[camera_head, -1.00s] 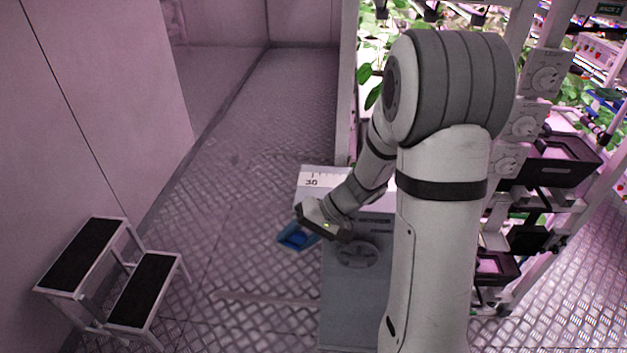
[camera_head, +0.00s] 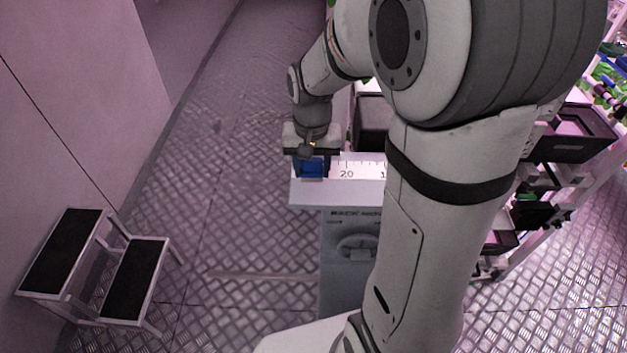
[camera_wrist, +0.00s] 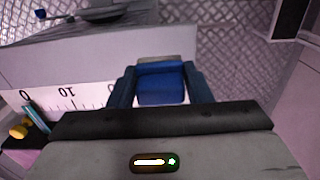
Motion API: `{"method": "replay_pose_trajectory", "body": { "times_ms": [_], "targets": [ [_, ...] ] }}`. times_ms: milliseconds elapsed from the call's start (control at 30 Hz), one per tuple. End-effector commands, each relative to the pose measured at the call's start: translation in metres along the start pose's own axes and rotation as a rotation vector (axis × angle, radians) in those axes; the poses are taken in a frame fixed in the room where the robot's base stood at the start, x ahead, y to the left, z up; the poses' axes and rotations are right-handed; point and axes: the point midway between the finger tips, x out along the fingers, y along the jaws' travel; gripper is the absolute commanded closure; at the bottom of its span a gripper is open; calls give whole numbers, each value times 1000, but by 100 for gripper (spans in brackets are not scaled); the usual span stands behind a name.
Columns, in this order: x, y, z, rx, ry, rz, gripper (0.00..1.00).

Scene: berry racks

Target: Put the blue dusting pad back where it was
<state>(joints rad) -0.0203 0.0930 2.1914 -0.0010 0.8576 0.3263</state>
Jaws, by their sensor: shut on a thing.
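The blue dusting pad (camera_head: 312,168) is held in my gripper (camera_head: 312,160), above or at the left end of the white ledge with a printed scale (camera_head: 345,190). In the wrist view the pad (camera_wrist: 161,88) sits between the two dark blue fingers of my gripper (camera_wrist: 160,90), which are shut on it. A pale strip shows along its far edge. I cannot tell whether the pad touches the ledge.
A grey cabinet with a round dial (camera_head: 350,260) stands below the ledge. A step stool (camera_head: 100,270) stands at the lower left. Plant racks with dark trays (camera_head: 570,135) are at the right. The metal floor (camera_head: 230,150) left of the ledge is clear.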

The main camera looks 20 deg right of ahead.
Motion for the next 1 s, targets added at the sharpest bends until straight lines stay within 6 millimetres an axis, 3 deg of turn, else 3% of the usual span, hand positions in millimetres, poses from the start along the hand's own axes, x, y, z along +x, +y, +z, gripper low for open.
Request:
{"method": "replay_pose_trajectory", "body": {
  "times_ms": [400, 667, 700, 933, 1000],
  "targets": [
    [52, 1, 0, 3, -5, 0, 73],
    [58, 1, 0, 4, 0, -2, 73],
    [58, 1, 0, 4, 0, -2, 53],
    [58, 2, 0, 4, 0, -2, 35],
    [58, 2, 0, 5, 0, -2, 33]
  ]
}}
